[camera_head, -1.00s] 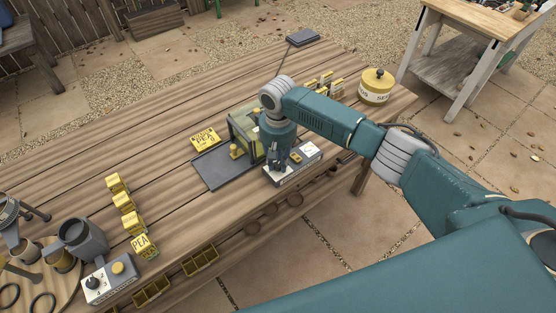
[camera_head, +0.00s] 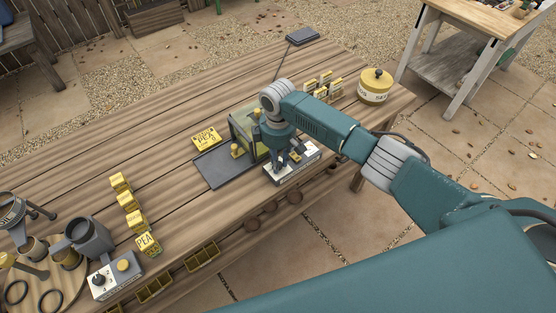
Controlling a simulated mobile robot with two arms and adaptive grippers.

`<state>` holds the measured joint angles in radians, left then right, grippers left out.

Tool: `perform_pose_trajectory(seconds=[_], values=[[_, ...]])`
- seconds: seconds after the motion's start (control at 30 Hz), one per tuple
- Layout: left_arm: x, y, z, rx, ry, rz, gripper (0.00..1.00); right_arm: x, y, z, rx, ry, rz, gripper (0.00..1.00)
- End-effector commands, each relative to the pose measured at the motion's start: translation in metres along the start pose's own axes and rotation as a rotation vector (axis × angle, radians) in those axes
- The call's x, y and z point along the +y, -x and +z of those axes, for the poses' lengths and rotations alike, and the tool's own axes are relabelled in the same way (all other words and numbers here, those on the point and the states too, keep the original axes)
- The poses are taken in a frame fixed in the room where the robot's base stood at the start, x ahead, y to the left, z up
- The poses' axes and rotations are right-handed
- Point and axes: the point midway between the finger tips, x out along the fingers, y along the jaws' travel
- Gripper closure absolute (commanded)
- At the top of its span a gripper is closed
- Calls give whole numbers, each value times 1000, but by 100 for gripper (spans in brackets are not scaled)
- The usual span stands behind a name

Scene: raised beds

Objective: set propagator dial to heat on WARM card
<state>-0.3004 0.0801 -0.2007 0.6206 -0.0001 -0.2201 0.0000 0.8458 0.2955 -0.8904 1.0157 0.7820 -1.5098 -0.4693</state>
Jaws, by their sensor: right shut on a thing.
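The propagator's control box (camera_head: 291,177), pale with a dark front edge, sits near the table's front edge. My right gripper (camera_head: 280,163) points down at its left part, where the dial is, and is shut on the dial. The fingers hide the dial, so its setting cannot be read. The propagator (camera_head: 243,125), a clear case with yellow parts, stands just behind. My left gripper is not in view.
A dark tray (camera_head: 213,170) lies left of the box. A second switch box (camera_head: 116,277), yellow blocks (camera_head: 128,202) and a grey pot (camera_head: 90,236) stand at the left. A yellow-lidded tin (camera_head: 375,85) stands at the far right.

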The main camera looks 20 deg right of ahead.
Motion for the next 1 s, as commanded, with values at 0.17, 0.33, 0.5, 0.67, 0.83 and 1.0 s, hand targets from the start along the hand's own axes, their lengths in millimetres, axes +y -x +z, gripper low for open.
perform_pose_trajectory(seconds=[0.17, 0.33, 0.5, 0.67, 0.83, 1.0], values=[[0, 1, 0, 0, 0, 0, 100, 0, 1, 0, 2, 165, 0, 100], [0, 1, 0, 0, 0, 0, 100, 0, 0, 0, 2, 327, 1, 100], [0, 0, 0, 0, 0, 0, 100, 0, 0, 0, 2, 489, 1, 100], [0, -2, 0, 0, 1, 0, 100, 1, 0, -1, 2, 641, 2, 100], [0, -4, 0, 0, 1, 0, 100, 1, 1, -1, 2, 803, 3, 100], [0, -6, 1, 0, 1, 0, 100, 1, 1, -1, 1, 961, 5, 100]])
